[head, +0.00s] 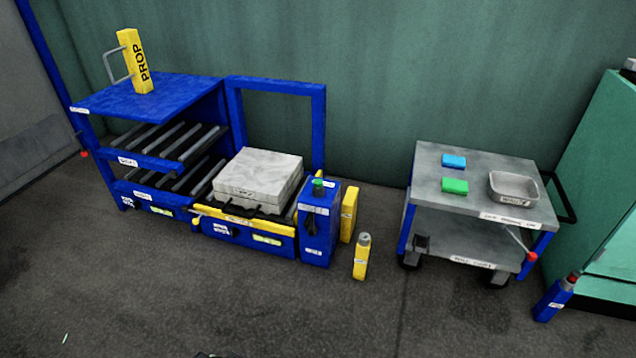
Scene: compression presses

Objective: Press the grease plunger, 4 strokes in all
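No part is readably labelled as the grease plunger. A blue box (315,228) with a green knob (318,186) on top stands at the right end of the blue press frame. A yellow bottle-like cylinder (361,258) with a grey top stands on the floor to its right. A blue post (552,301) with a red and dark top (573,278) stands at the far right. I cannot tell for sure which of these is the plunger. Neither of my grippers shows in the head view; only a small dark piece shows at the bottom edge.
The blue rack (150,97) has rollers, a yellow PROP block (134,60) on top and a pale slab (258,177) on its lower bed. A grey cart (480,204) holds blue and green blocks and a metal tray (514,187). The front floor is clear.

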